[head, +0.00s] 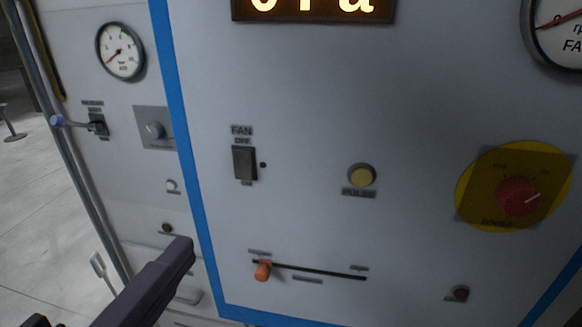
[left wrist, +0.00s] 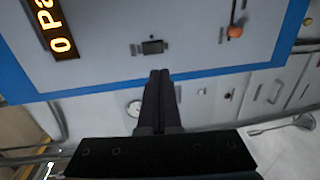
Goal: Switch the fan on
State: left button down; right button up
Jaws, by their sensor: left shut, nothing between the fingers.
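The fan switch (head: 244,163) is a dark rocker on the grey panel, under a FAN label with OFF above it and a small dark lamp to its right. It also shows in the left wrist view (left wrist: 152,47), ahead of the fingertips. My left gripper (head: 185,250) is shut and empty, below and to the left of the switch in the head view. In the left wrist view its fingers (left wrist: 160,76) are together and point toward the panel near the switch. I cannot tell the exact gap to the panel. My right gripper is not in view.
An orange slider knob (head: 263,270) sits at the left of its slot below the switch. A yellow button (head: 361,175) and a red rotary knob (head: 518,197) on a yellow disc are to the right. A blue-tipped lever (head: 58,121) sticks out at the left.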

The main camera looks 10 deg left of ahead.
pick_arm(q)
jog(key=shift+a, duration=0.1)
jog(key=p, duration=0.2)
send_near(243, 177)
jog(key=w, duration=0.5)
jog(key=shift+w+f, duration=0.4)
jog(key=shift+w, duration=0.5)
